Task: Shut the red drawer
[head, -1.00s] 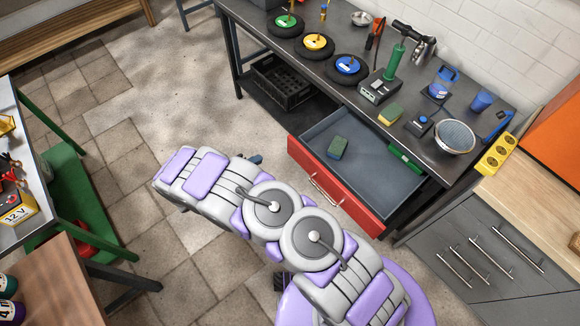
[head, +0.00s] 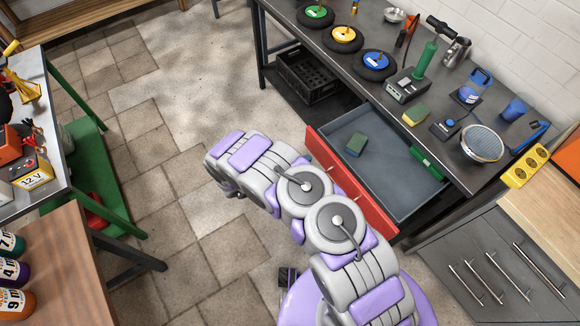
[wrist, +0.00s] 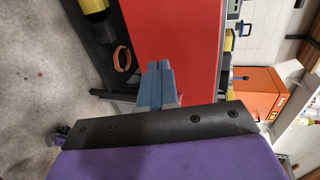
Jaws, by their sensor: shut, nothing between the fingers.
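The red drawer (head: 322,153) stands pulled out beneath the workbench, its grey inside showing. My arm covers part of the drawer front in the head view, and my gripper is hidden there. In the wrist view my gripper (wrist: 156,68) is shut and empty, its blue-grey fingertips pointing toward the red drawer front (wrist: 180,30). The fingertips overlap the lower edge of the red front in that view; I cannot tell whether they touch it.
The workbench (head: 375,92) carries weights, a sponge and tools. A black crate (head: 308,78) sits under it. Grey cabinets (head: 480,255) with bar handles stand at the right. A green-framed table (head: 95,160) is at the left. Tiled floor (head: 185,130) between is clear.

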